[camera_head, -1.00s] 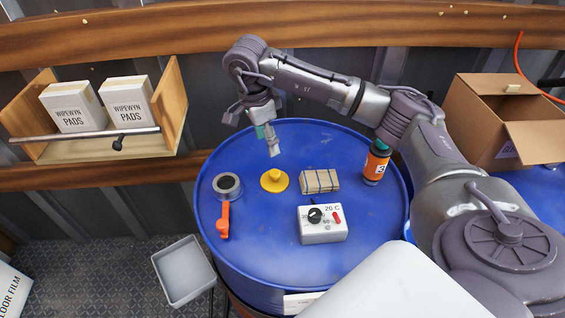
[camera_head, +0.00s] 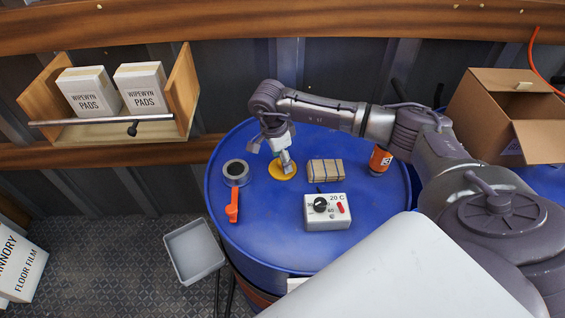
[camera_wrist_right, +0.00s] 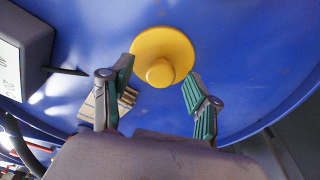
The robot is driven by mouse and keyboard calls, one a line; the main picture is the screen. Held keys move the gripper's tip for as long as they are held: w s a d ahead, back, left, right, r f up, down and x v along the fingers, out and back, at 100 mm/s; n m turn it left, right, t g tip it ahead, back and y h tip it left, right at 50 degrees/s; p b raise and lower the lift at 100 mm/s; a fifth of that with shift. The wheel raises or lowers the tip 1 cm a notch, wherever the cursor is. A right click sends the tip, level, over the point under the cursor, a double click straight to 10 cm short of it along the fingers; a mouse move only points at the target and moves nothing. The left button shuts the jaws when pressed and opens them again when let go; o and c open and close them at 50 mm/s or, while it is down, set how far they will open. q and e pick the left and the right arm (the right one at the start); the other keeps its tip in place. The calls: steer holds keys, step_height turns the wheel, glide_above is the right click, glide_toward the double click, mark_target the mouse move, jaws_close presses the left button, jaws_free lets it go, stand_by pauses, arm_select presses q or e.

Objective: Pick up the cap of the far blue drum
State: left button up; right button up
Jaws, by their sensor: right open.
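The yellow cap (camera_head: 275,172) sits on top of the blue drum (camera_head: 270,255), a round disc with a raised knob. In the right wrist view the cap (camera_wrist_right: 178,46) lies just beyond the fingertips, with its knob between the two fingers' lines. My right gripper (camera_head: 284,160) hangs over the cap in the head view and hides part of it. Its fingers (camera_wrist_right: 158,68) are spread apart with nothing between them. I cannot tell the exact height left above the cap. My left gripper is not in view.
A grey bin (camera_head: 194,250) is on the floor. An open carton (camera_head: 495,115) is at right.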

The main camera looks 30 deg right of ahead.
steer(key=shift+d+f, duration=0.25)
steer(key=shift+f, duration=0.75)
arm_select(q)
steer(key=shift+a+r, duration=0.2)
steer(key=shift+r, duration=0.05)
arm_select(e)
steer(key=shift+c, duration=0.2)
steer(key=c, duration=0.3)
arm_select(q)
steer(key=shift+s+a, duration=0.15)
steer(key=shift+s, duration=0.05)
arm_select(e)
jaws_close()
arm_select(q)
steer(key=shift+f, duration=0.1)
arm_select(e)
steer(key=shift+r, duration=0.15)
